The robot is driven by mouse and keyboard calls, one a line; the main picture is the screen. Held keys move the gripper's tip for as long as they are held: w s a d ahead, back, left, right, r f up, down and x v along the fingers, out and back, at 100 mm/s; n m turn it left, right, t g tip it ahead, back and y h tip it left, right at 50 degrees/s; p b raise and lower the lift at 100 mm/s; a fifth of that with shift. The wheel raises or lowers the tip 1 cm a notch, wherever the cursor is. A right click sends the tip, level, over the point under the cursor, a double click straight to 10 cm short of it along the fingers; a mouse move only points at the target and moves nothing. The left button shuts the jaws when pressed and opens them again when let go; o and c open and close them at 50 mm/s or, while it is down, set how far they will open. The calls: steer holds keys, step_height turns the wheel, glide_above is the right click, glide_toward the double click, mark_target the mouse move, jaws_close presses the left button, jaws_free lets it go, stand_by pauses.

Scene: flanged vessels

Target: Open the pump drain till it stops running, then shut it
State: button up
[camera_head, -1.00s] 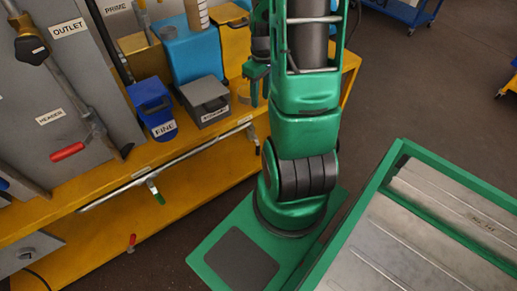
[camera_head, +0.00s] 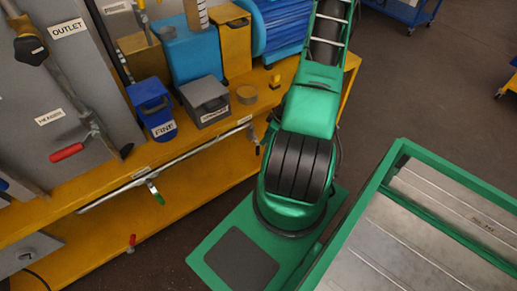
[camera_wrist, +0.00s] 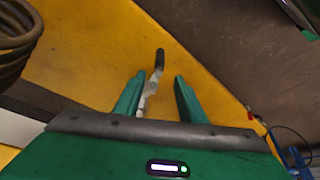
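My gripper (camera_wrist: 158,98) shows in the wrist view with its two green fingers apart and nothing held between them. A small pale metal lever or spout with a dark tip (camera_wrist: 160,60) lies just beyond the gap, over a yellow surface. Its lower part is partly covered by the left finger, and I cannot tell whether it is the pump drain. In the head view my gripper is out of sight. A blue ribbed body, perhaps the pump or its motor (camera_head: 284,27), stands on the bench at the top. No running liquid is visible.
The yellow bench (camera_head: 190,150) carries a blue FINE bin (camera_head: 152,105) and a grey bin (camera_head: 205,100). A pipe with a green-tipped valve (camera_head: 155,192) runs along its front. A red-handled lever (camera_head: 68,152) is at left. Coiled hose (camera_wrist: 15,40) fills the wrist view's upper left.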

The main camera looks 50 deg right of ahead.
mark_target(258, 149)
steer(key=x, duration=1.2)
steer(key=shift+f, duration=0.15)
